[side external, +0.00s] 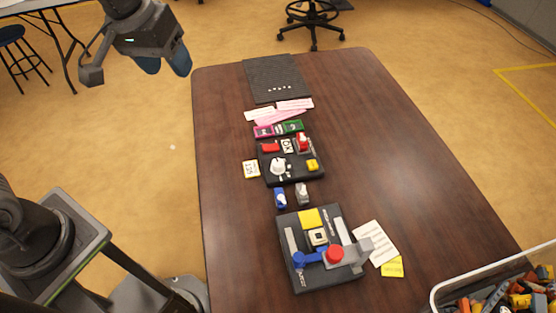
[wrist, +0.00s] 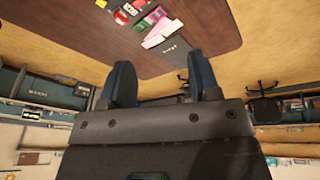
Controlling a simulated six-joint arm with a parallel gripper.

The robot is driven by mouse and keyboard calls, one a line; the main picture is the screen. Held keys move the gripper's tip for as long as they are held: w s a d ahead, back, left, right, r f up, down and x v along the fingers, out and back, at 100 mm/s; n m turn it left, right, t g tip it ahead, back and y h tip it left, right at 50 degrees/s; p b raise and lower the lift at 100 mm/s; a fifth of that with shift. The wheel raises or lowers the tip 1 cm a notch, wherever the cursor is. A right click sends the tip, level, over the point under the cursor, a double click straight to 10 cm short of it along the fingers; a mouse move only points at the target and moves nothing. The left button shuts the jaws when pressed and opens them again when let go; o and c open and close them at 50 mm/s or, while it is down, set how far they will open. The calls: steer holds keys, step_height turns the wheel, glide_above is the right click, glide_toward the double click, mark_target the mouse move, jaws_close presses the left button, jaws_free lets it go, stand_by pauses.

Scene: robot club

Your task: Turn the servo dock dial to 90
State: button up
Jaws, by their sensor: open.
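A white round dial (side external: 278,166) sits on a black control box (side external: 300,177) in the middle of the table. The box also carries a red button, a yellow button and a red switch. The dial's numbers are too small to read. My gripper (side external: 165,63) is beyond the table's far left corner, raised and well away from the box. Its blue fingers are spread with nothing between them. In the wrist view my gripper (wrist: 160,64) also shows open and empty, with the dial not clearly visible.
A second black box (side external: 298,275) with a blue lever and red knob is nearer on the table (side external: 390,150). Blue and grey small parts lie between the boxes. Pink cards (side external: 280,115) and a dark mat (side external: 262,75) are behind. A bin (side external: 437,297) stands at front right.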

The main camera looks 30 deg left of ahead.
steer(key=w+d+f+n+g, duration=0.2)
steer(key=w+d+f, duration=0.5)
steer(key=w, duration=0.3)
steer(key=shift+d+f, duration=0.15)
steer(key=shift+f, duration=0.7)
steer(key=n+g, duration=0.1)
steer(key=n, duration=0.1)
glide_above(278, 162)
step_height(278, 162, down, 10)
steer(key=shift+g+y, duration=0.3)
step_height(278, 162, down, 14)
steer(key=shift+f, duration=0.2)
steer(key=shift+c, duration=0.4)
steer(key=c, duration=0.8)
steer(key=shift+c, duration=0.2)
